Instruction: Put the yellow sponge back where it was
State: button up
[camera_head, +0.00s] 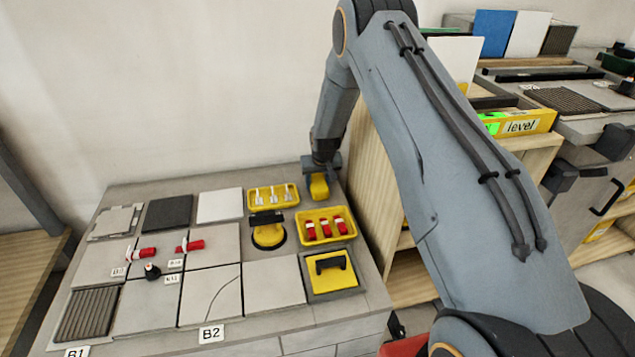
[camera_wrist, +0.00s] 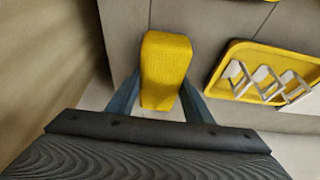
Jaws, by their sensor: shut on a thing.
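The yellow sponge (camera_wrist: 165,65) is between the two fingers of my gripper (camera_wrist: 160,95) in the wrist view. My gripper is shut on it. In the head view the sponge (camera_head: 319,186) hangs below my gripper (camera_head: 320,180), at the back right corner of the tiled bench (camera_head: 370,290). It is right of the yellow tray with white clips. I cannot tell whether the sponge touches the bench top.
The yellow tray of white clips (camera_head: 272,197) is close beside my gripper; it also shows in the wrist view (camera_wrist: 225,75). A yellow tray with red pieces (camera_head: 345,222) and a yellow suction cup (camera_head: 268,236) are nearer the front. A wooden shelf unit (camera_head: 372,170) stands right of the bench.

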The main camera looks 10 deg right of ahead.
jog(key=o, duration=0.9)
jog(key=s+a+r+g+p, duration=0.1)
jog(key=s+a+r, duration=0.2)
jog(key=s+r, duration=0.9)
jog(key=s+a+r+g, duration=0.1)
jog(key=s+a+r, duration=0.1)
jog(key=s+r, duration=1)
jog(key=s+r+g, duration=0.1)
jog(key=s+r, duration=0.1)
jog(key=s, duration=0.6)
jog(key=s+a+r+n, duration=0.1)
jog(key=s+r, duration=0.2)
jog(key=s, duration=0.5)
jog(key=s+r+g, duration=0.1)
jog(key=s+r, duration=0.2)
jog(key=s, duration=0.5)
jog(key=shift+s+a+r+n+g+y, duration=0.1)
jog(key=shift+s+a+n+g+y, duration=0.1)
jog(key=shift+a+n+g+y, duration=0.1)
